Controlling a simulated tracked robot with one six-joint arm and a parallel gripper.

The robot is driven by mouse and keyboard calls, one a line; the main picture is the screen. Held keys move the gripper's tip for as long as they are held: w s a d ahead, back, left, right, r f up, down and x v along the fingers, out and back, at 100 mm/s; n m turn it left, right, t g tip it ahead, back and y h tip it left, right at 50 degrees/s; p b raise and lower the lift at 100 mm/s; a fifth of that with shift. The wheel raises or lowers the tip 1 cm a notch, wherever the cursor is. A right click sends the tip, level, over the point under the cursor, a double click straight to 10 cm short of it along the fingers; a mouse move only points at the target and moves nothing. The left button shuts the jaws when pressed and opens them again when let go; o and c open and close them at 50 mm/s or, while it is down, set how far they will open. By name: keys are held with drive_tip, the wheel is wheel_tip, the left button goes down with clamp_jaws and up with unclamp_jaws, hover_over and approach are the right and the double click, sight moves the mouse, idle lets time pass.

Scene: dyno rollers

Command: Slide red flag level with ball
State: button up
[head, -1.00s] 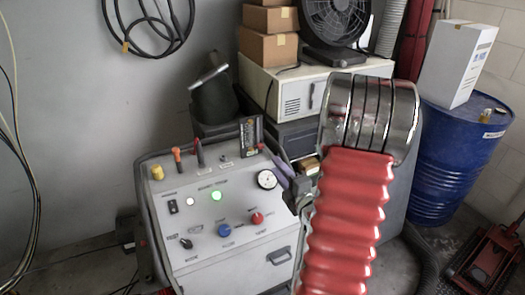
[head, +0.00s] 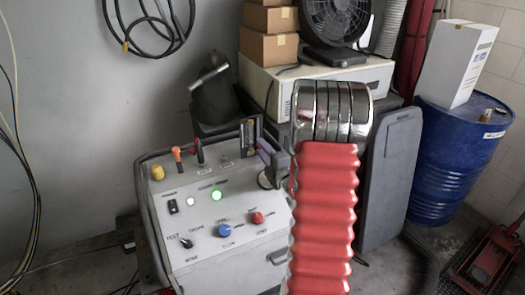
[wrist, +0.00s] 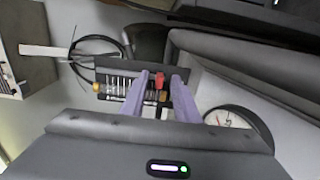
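A small black-framed gauge (head: 248,135) stands upright at the back of the grey console; its front is too small to read in the head view. In the wrist view the gauge (wrist: 118,86) appears sideways, with a scale. The red flag (wrist: 159,82) shows on it, between the purple fingers of my gripper (wrist: 161,80). The fingers are apart, with a gap visible on both sides of the flag. A small orange spot beside the flag may be the ball; I cannot tell. In the head view a purple finger (head: 268,152) shows right beside the gauge; the red flag is not visible there.
The grey console (head: 210,215) carries knobs, a green light (head: 216,195) and orange and red levers (head: 178,154). A round dial (wrist: 235,125) is close to my right finger in the wrist view. A blue drum (head: 440,160) stands at the right.

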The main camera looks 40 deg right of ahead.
clamp_jaws()
idle(1.4)
